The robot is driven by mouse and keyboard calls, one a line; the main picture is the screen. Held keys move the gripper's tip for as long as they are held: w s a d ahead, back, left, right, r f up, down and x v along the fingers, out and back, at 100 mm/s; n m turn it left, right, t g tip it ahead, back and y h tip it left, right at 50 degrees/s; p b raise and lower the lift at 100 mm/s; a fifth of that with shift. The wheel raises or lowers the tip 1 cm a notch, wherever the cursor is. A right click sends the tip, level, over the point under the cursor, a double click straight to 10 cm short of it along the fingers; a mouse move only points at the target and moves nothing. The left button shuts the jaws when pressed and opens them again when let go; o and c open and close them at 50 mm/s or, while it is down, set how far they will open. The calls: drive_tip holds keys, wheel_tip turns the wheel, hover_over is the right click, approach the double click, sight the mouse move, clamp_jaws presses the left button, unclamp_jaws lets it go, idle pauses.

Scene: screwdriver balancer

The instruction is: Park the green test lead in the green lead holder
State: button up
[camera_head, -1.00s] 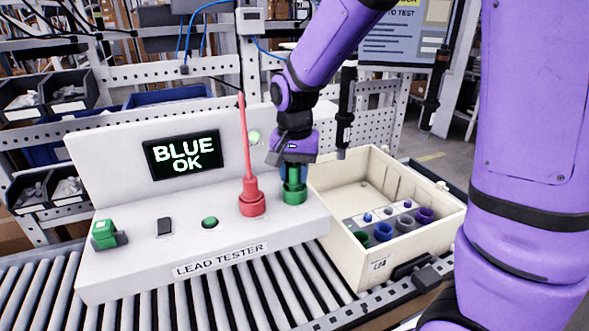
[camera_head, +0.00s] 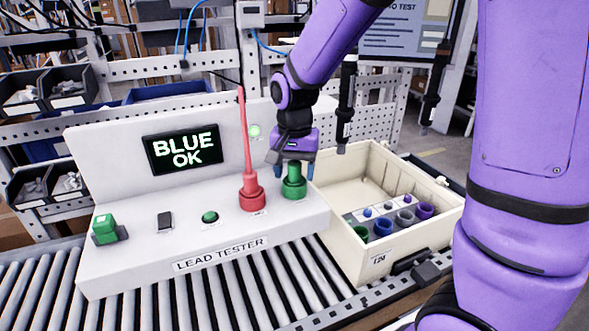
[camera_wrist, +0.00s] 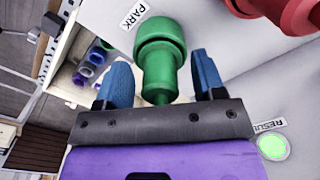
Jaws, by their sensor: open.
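The green lead holder (camera_head: 294,190) is a round green cup at the right end of the tester's sloped face. The green test lead (camera_head: 293,173) stands upright in it, its narrower green end pointing up. In the wrist view the green lead (camera_wrist: 159,80) runs down from the wider green collar (camera_wrist: 158,35), beside a PARK label. My gripper (camera_wrist: 160,68) is open, with one blue finger on each side of the lead and gaps showing between. In the head view my gripper (camera_head: 294,167) is right over the holder. How deep the lead sits is hidden.
A red lead (camera_head: 246,150) stands in a red holder (camera_head: 252,192) close to the left. The tester (camera_head: 130,205) screen reads BLUE OK. A cream bin (camera_head: 345,240) with several coloured sockets stands to the right. A roller conveyor (camera_head: 250,300) lies in front.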

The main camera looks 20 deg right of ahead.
sight(295, 162)
wheel_tip(295, 162, up, 11)
drive_tip(key=shift+f, duration=0.1)
idle(0.5)
idle(0.3)
drive_tip(key=s+d+r+n+t, duration=0.2)
drive_tip(key=s+d+n, duration=0.1)
drive_tip(key=s, duration=0.7)
drive_tip(key=s+d+r+n+t, duration=0.3)
drive_tip(key=s+d, duration=0.1)
drive_tip(key=s, duration=0.7)
drive_tip(key=shift+r+n, duration=0.2)
drive_tip(key=shift+n, duration=0.2)
idle(0.5)
